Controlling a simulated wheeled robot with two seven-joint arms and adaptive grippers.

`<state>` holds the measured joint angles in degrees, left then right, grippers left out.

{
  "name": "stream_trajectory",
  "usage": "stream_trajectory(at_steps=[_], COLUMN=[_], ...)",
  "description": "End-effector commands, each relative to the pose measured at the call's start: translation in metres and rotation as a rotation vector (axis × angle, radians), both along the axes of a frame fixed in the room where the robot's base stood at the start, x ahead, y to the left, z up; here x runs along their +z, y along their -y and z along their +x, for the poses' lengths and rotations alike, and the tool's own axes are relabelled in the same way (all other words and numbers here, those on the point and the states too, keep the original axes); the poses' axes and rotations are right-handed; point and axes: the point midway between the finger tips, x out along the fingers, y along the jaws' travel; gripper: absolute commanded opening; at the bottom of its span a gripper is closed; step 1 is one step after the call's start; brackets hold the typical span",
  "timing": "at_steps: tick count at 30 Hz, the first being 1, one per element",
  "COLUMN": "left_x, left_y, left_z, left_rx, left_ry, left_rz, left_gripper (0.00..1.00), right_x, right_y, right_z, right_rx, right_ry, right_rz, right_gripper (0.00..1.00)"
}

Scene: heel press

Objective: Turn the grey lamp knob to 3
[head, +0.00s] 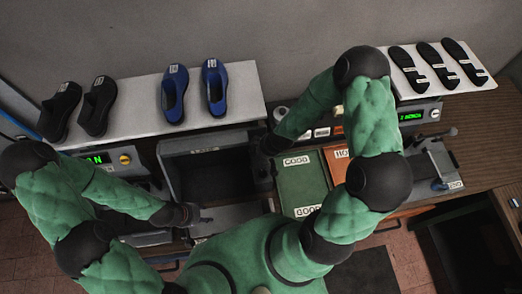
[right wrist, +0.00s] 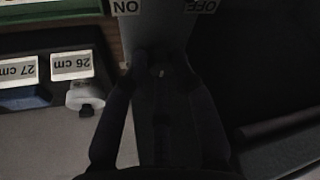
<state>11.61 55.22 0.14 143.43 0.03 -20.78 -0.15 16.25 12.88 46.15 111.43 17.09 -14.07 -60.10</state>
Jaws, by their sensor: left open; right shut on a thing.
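My right gripper (right wrist: 158,72) points at a grey panel marked ON and OFF (right wrist: 160,25) in the right wrist view. Its fingers are closed on a small dark part with a pale mark; the picture is too dark to tell whether this is the grey lamp knob. In the head view this gripper (head: 266,148) is at the right side of a dark open box (head: 208,150). My left gripper (head: 188,214) is open below the box's front left. I cannot make out a grey lamp knob or its numbers in either view.
Black and blue shoes stand on a white shelf (head: 140,92), with insoles on another (head: 480,78). Left and right panels have green displays, one beside a yellow knob (head: 125,159). A green GOOD tray (head: 303,186) lies right of the box. A white cylinder (right wrist: 85,96) is near the right gripper.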

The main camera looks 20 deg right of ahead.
Motion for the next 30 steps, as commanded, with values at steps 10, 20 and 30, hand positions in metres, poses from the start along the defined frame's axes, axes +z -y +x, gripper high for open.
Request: stream_trajectory(at_steps=[10,20,30], left_x=[0.009,0.009,0.009], left_y=[0.000,0.000,0.000], left_z=[0.000,0.000,0.000], left_rx=[0.000,0.000,0.000], left_ry=[0.000,0.000,0.000], left_rz=[0.000,0.000,0.000], left_gripper=[0.48,0.48,0.48], right_x=[-0.001,-0.001,0.016], right_y=[-0.002,-0.002,0.001], right_z=[-0.002,-0.002,-0.006], right_rx=[-0.110,-0.110,-0.112], right_ry=[-0.004,-0.002,0.000], right_rz=[0.001,0.000,0.000], right_gripper=[0.00,0.35,0.35])
